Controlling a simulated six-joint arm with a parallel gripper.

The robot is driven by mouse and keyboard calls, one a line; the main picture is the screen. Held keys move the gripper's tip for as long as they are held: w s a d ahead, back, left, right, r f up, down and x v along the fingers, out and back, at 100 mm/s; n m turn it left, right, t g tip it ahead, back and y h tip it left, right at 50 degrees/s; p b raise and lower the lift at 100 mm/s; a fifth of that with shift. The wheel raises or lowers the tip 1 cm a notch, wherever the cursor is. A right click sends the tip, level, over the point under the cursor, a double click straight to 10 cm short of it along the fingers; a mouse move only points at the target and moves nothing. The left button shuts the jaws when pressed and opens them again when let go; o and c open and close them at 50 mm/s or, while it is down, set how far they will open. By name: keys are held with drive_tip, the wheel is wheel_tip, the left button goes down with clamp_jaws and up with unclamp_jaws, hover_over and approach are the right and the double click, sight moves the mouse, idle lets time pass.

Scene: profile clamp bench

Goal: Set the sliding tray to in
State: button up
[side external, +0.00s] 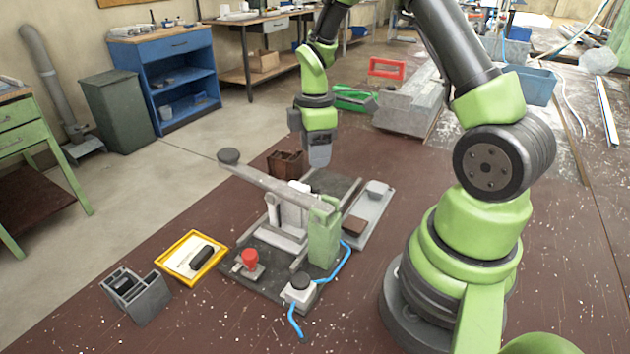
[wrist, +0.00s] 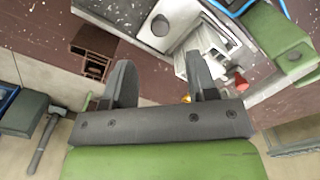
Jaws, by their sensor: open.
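The clamp fixture has a dark base plate (side external: 235,290) with metal rails and a pale clamp block (side external: 290,210) in the middle. A pale grey plate (side external: 375,212) with a raised grey block and a dark brown pad lies along its right side; it looks like the sliding tray, but I cannot tell its end position. A long lever (side external: 270,182) with a dark round knob runs from a green post (side external: 323,238) over the fixture. My gripper (side external: 320,164) hangs above the far side of the fixture, apart from it. Its two fingers (wrist: 164,78) are spread and empty in the wrist view.
A brown block (side external: 285,163) stands behind the lever. A red button (side external: 250,260) and a white switch box (side external: 299,291) with a blue cable are in front. A yellow-framed tray (side external: 218,250) and a grey profile holder (side external: 150,300) stand at the left. The bench front is mostly clear.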

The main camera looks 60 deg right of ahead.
sight(315, 186)
wheel_tip(315, 186, down, 8)
drive_tip(key=shift+r, duration=0.1)
